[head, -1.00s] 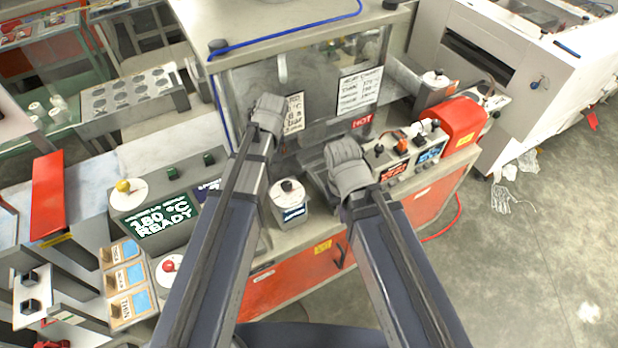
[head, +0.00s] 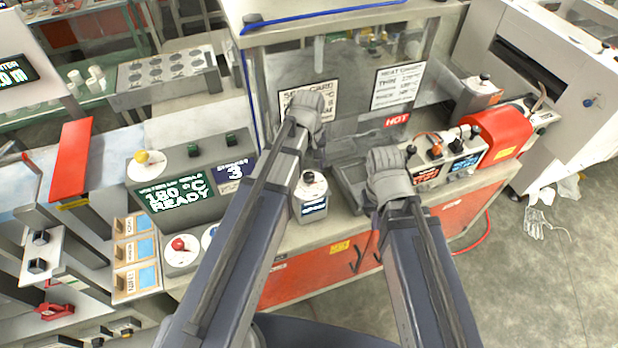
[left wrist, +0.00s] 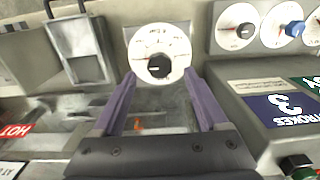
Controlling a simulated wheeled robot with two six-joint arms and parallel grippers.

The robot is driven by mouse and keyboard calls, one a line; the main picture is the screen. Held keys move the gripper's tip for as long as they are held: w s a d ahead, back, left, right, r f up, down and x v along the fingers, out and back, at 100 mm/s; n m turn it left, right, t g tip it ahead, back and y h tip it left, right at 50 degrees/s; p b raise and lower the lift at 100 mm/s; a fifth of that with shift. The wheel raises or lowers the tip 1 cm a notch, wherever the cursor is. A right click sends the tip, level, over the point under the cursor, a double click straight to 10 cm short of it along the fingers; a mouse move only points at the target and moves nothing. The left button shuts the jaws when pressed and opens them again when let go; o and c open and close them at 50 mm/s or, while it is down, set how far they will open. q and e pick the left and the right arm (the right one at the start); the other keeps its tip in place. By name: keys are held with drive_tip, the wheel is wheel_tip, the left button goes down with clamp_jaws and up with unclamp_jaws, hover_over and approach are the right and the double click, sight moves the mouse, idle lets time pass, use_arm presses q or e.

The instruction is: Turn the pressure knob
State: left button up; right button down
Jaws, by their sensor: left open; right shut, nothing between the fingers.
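A small grey box with a white dial and a black knob (head: 309,178) stands at the machine's front edge in the head view. Its front has a blue label too small to read. In the left wrist view, the round white dial with its black knob (left wrist: 159,66) and a red mark lies just beyond my left gripper (left wrist: 159,78). The purple fingers are open, one toward each side of the dial, and nothing is between them. In the head view my left gripper (head: 305,112) is behind the box. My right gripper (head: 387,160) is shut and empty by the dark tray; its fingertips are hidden.
A control box with a green 180 °C READY display (head: 178,197) stands left. A red HOT sign (head: 397,120) marks the press. A panel with several knobs (head: 450,160) stands right.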

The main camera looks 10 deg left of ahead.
sight(309, 175)
use_arm(q)
wheel_tip(309, 175, down, 4)
drive_tip(key=shift+r+b, duration=0.25)
drive_tip(key=shift+b, duration=1)
use_arm(e)
wheel_tip(309, 175, down, 4)
drive_tip(key=shift+r, duration=0.25)
use_arm(q)
clamp_jaws()
